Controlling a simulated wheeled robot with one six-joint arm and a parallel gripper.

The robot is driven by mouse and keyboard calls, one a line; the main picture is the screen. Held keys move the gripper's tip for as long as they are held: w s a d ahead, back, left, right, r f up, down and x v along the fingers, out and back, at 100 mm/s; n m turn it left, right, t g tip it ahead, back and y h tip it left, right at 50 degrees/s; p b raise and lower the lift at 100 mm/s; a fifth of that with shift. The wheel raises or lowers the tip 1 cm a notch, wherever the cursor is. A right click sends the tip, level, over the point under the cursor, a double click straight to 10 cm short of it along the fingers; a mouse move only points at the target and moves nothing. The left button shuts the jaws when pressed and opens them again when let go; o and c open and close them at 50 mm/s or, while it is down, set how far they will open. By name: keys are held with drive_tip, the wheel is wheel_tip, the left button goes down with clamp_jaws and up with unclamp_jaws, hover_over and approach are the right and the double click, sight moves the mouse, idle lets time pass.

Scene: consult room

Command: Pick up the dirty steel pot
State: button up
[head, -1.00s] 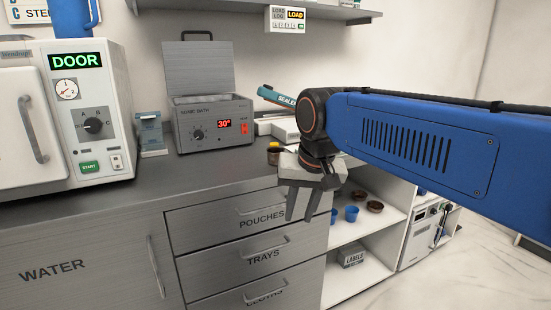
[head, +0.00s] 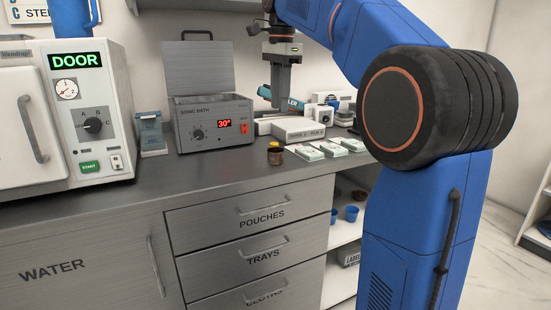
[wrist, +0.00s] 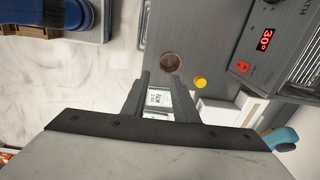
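A small round pot (head: 275,158), dark brown as if stained, stands on the grey counter in front of the sonic bath in the head view. In the wrist view the pot (wrist: 171,62) shows from above, just beyond my fingertips. My gripper (head: 277,103) points down above the counter, higher than the pot and apart from it. In the wrist view my gripper (wrist: 160,79) has its two fingers apart with nothing between them; packets on the counter show through the gap.
A yellow-capped item (wrist: 200,82) stands close to the pot. The sonic bath (head: 213,125) with raised lid is behind left. Boxes (head: 298,129) and film packets (head: 330,149) lie to the right. The front counter is clear. Blue cups (head: 351,213) sit on the lower shelf.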

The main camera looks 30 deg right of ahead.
sight(278, 164)
drive_tip(key=f, duration=0.5)
drive_tip(key=w+f, duration=0.1)
drive_tip(key=f, duration=1.1)
drive_tip(key=shift+w+d, duration=0.25)
drive_tip(key=shift+w, duration=0.05)
clamp_jaws()
